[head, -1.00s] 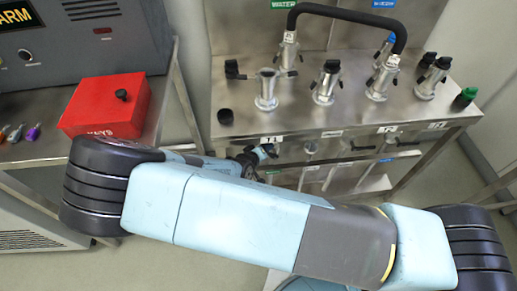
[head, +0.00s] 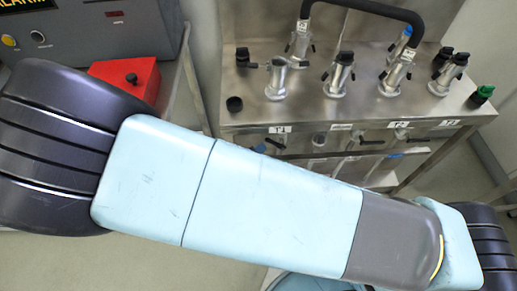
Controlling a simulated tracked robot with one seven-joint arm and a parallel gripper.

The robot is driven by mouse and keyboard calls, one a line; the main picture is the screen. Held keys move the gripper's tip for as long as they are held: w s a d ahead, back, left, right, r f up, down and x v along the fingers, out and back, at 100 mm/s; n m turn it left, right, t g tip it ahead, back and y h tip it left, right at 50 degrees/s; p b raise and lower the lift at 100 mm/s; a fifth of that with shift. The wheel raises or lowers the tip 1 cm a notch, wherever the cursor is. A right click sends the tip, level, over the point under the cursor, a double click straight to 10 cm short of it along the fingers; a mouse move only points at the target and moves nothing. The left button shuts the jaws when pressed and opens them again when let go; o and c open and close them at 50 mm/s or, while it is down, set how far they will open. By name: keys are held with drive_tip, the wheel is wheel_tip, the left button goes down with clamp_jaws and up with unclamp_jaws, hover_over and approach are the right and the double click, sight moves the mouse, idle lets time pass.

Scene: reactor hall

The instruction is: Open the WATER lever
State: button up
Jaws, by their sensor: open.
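The steel bench (head: 240,122) with pipe fittings stands at the upper right in the head view. Below its front edge are several lever handles: a dark one (head: 273,143) at the left, and others to the right, including a black one (head: 373,142). No WATER label is readable now, so I cannot tell which lever it names. My pale blue arm crosses the picture in front of the lower part of the bench and hides what is beneath. My gripper is not visible.
A black hose (head: 370,8) arches between two steel fittings on the bench. A black cap (head: 234,104) and a green-topped fitting (head: 482,95) stand near its edges. At the left are a red box (head: 127,78) and a grey alarm console (head: 90,38).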

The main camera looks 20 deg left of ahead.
sight(276, 144)
drive_tip(key=shift+a, duration=0.1)
drive_tip(key=shift+c, duration=1.4)
drive_tip(key=w+a+f+n+t, duration=0.1)
drive_tip(key=a+f+n+t, duration=0.1)
drive_tip(key=n, duration=0.1)
drive_tip(key=shift+w+f+t+h, duration=0.2)
drive_tip(key=shift+w+t+h, duration=0.1)
drive_tip(key=shift+w+t, duration=0.1)
drive_tip(key=c, duration=0.4)
drive_tip(key=f+n+t, duration=0.1)
drive_tip(key=a+f+n+t, duration=0.1)
drive_tip(key=f+n+t, duration=0.1)
drive_tip(key=n, duration=0.1)
drive_tip(key=shift+w+a+f, duration=0.15)
drive_tip(key=shift+w+a, duration=0.1)
drive_tip(key=shift+w, duration=0.05)
clamp_jaws()
wheel_tip(276, 144, down, 7)
drive_tip(key=s+d+n+t, duration=0.1)
drive_tip(key=s+n+t, duration=0.2)
drive_tip(key=n+t, duration=0.35)
drive_tip(key=w+d+r+n+h, duration=0.1)
drive_tip(key=w+d+r, duration=0.1)
drive_tip(key=w+r, duration=0.2)
drive_tip(key=shift+w+r, duration=0.15)
drive_tip(key=shift+w, duration=1.75)
